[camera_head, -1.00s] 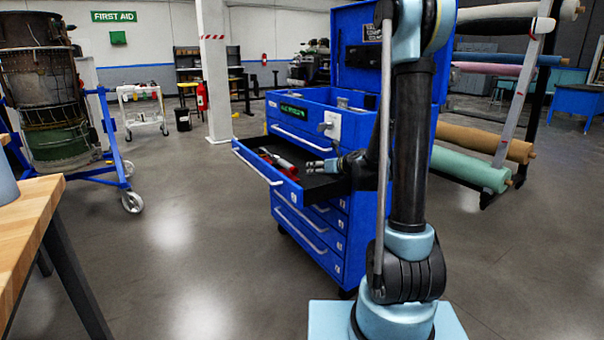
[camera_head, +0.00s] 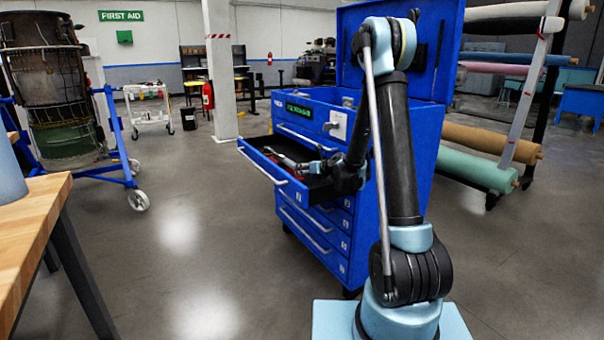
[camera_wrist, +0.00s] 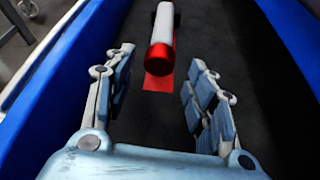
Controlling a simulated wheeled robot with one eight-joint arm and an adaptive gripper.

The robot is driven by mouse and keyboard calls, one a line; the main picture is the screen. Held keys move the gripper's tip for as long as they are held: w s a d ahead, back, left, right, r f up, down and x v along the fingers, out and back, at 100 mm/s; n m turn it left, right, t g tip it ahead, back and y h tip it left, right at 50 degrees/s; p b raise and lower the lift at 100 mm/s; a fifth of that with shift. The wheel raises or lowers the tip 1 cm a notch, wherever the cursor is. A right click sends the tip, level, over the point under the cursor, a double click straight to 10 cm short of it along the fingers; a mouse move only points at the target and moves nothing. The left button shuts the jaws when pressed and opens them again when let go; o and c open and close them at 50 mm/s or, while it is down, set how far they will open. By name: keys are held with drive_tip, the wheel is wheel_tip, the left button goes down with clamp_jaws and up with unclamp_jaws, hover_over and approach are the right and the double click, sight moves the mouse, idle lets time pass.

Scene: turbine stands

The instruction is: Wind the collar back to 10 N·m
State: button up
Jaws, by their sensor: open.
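A tool with a silver-white handle and a red end (camera_wrist: 160,45) lies in the open drawer (camera_wrist: 285,35) of the blue cabinet, on a red patch (camera_wrist: 158,84) of the dark liner. I take it for the torque wrench; its collar and scale cannot be read. In the head view the tool (camera_head: 282,159) shows small, partly hidden by the drawer front and my gripper. My gripper (camera_wrist: 162,62) is open and empty, its fingers spread to either side of the red end, apart from it. In the head view my gripper (camera_head: 306,163) is low over the drawer.
The blue tool cabinet (camera_head: 318,238) stands on casters with its lid up and its top drawer pulled out. The drawer's side walls flank my gripper. A wooden workbench (camera_head: 30,215) is at the left, fabric rolls (camera_head: 490,140) at the right.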

drive_tip(key=shift+x, duration=1.65)
drive_tip(key=c, duration=1.1)
